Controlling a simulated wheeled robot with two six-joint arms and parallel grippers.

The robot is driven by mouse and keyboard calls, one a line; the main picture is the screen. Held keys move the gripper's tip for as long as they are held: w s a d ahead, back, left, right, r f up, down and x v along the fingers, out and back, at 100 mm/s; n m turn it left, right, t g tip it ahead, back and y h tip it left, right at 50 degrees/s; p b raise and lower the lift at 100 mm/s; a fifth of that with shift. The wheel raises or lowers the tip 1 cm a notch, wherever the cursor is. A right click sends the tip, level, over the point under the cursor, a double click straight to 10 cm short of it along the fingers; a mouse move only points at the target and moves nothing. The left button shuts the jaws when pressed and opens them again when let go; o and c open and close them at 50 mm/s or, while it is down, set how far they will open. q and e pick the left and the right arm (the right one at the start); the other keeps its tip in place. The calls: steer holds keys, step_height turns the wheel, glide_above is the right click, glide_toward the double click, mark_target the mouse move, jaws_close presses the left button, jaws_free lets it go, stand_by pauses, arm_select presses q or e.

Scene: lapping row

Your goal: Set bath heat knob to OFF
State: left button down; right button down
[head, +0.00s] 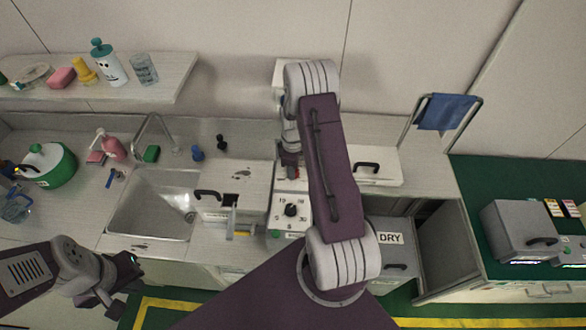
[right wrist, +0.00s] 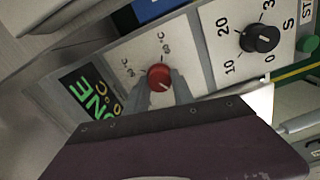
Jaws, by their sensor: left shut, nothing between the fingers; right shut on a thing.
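The red knob (right wrist: 159,77) sits on a light control panel with °C marks around it, in the right wrist view. My right gripper (right wrist: 160,92) is shut on this red knob, one finger on each side. The OFF mark and the knob's exact pointer setting cannot be made out. In the head view a bit of red (head: 293,173) shows beside my right arm, which covers most of that panel. My left gripper (head: 118,285) is shut and empty at the lower left, in front of the counter.
A black timer knob (right wrist: 260,38) and a green button (right wrist: 308,44) are beside the red knob. A dark display (right wrist: 90,95) with green letters is on its other side. A sink (head: 150,205), a green pot (head: 48,165) and a shelf (head: 150,88) are at left.

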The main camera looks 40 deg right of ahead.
steer(key=shift+r, duration=0.1)
steer(key=c, duration=1.1)
jaws_free()
steer(key=shift+w+r, duration=0.1)
steer(key=shift+r, duration=0.3)
step_height(320, 180, up, 8)
steer(key=shift+r+b, duration=0.1)
steer(key=shift+b, duration=1)
steer(key=shift+a, duration=0.1)
